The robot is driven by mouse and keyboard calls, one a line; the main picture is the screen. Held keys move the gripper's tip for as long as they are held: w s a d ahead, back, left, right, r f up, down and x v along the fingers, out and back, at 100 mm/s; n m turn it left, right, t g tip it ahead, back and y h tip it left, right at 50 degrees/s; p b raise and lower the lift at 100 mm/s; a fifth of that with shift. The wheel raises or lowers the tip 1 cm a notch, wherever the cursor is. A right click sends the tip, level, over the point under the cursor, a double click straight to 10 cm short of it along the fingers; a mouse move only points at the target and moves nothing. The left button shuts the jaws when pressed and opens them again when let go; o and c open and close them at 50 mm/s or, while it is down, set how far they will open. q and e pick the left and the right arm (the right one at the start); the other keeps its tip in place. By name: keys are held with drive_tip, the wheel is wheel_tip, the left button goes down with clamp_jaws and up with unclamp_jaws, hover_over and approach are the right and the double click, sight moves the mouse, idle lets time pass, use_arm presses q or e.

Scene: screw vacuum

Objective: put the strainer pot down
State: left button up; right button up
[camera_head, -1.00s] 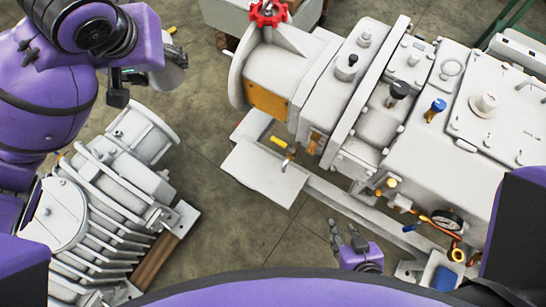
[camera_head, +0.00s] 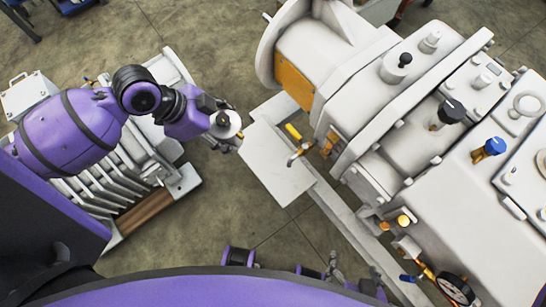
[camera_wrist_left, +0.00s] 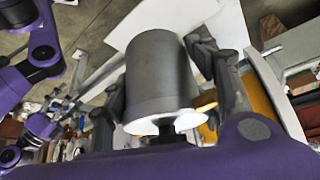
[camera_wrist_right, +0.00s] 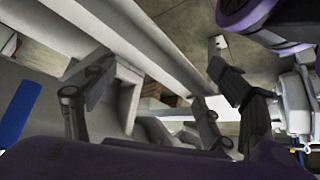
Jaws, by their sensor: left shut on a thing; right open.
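The strainer pot (camera_head: 228,124) is a small grey metal cylinder with a pale rim. My left gripper (camera_head: 215,127) is shut on it and holds it near the left corner of a flat white plate (camera_head: 272,165). In the left wrist view the pot (camera_wrist_left: 160,75) sits between the two dark fingers, with part of the white plate (camera_wrist_left: 128,25) behind it. I cannot tell its exact height over the plate. My right gripper (camera_head: 333,268) is open and empty at the bottom of the head view. Its dark fingers also show in the right wrist view (camera_wrist_right: 150,100).
The large white vacuum pump (camera_head: 400,130) fills the right side, with a yellow-handled valve (camera_head: 294,133) beside the plate. A ribbed white machine (camera_head: 150,150) on a wooden block (camera_head: 145,212) stands at the left under my arm. Bare floor (camera_head: 225,205) lies between them.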

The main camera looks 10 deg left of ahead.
use_arm(q)
drive_tip(key=s+a+f+m+g+b, duration=0.1)
drive_tip(key=s+a+f+m+b, duration=0.15)
drive_tip(key=f, duration=0.35)
drive_tip(key=b, duration=0.1)
approach(267, 145)
drive_tip(key=shift+s+d+r, duration=0.1)
drive_tip(key=shift+d+r, duration=0.2)
drive_tip(key=shift+d, duration=0.45)
drive_tip(key=shift+w+d+f, duration=0.2)
drive_tip(key=shift+w+f, duration=0.15)
drive_tip(key=shift+f, duration=0.1)
drive_tip(key=shift+w+f+b, duration=0.2)
drive_tip(key=shift+f+b, duration=0.3)
drive_tip(key=shift+f, duration=1.25)
drive_tip(key=shift+f, duration=0.15)
drive_tip(key=o, duration=1.7)
drive_tip(key=shift+c, duration=0.2)
